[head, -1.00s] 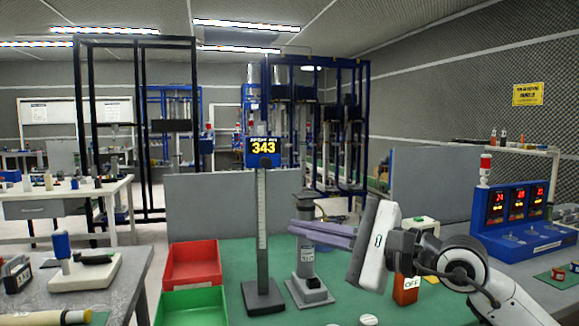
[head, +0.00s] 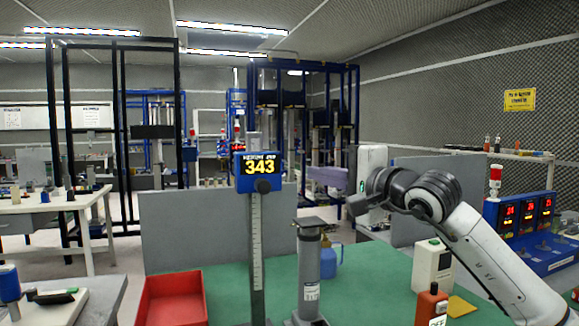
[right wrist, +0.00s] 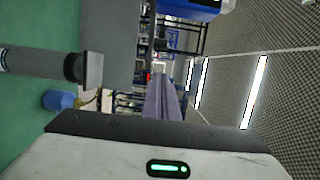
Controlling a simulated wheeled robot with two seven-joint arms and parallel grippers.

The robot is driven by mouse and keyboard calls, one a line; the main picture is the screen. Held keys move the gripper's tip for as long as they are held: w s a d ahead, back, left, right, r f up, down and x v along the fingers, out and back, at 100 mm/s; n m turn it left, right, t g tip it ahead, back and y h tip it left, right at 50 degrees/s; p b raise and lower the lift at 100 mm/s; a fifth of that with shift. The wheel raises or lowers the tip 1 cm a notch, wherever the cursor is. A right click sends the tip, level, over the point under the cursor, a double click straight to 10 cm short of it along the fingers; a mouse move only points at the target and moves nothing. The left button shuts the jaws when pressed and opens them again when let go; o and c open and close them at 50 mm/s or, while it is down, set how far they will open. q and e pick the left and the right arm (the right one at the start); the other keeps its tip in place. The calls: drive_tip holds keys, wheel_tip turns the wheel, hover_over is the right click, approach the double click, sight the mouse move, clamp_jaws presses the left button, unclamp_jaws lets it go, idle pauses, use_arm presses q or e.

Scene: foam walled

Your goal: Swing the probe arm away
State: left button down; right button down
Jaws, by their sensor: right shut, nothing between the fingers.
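A measuring stand with a blue display (head: 259,165) reading 343 rises on a ruled upright post (head: 257,250). A dark round knob (head: 263,186) sits just below the display. I cannot make out a separate probe arm on it. A grey cylinder (head: 310,268) with a flat dark top plate stands right of the post; it also shows at the left of the right wrist view (right wrist: 40,62). My right gripper (head: 312,173) has purple fingers, shut and empty, pointing left, above and behind the cylinder and apart from the post. The fingers also show in the right wrist view (right wrist: 163,80). My left gripper is out of view.
A red tray (head: 172,300) lies left of the post. A blue jug (head: 331,256) stands behind the cylinder. A white box (head: 433,265) and an orange device (head: 431,305) stand at the right. Grey partitions (head: 210,225) back the green bench (head: 375,275).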

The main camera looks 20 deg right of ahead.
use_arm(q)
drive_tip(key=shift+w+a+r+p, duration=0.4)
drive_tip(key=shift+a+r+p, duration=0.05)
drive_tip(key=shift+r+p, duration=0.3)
use_arm(e)
drive_tip(key=w+a, duration=0.4)
drive_tip(key=w, duration=0.1)
drive_tip(key=shift+w+a, duration=0.2)
drive_tip(key=shift+a, duration=0.1)
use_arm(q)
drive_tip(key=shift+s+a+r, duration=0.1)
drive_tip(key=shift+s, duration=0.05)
use_arm(e)
drive_tip(key=shift+d, duration=0.1)
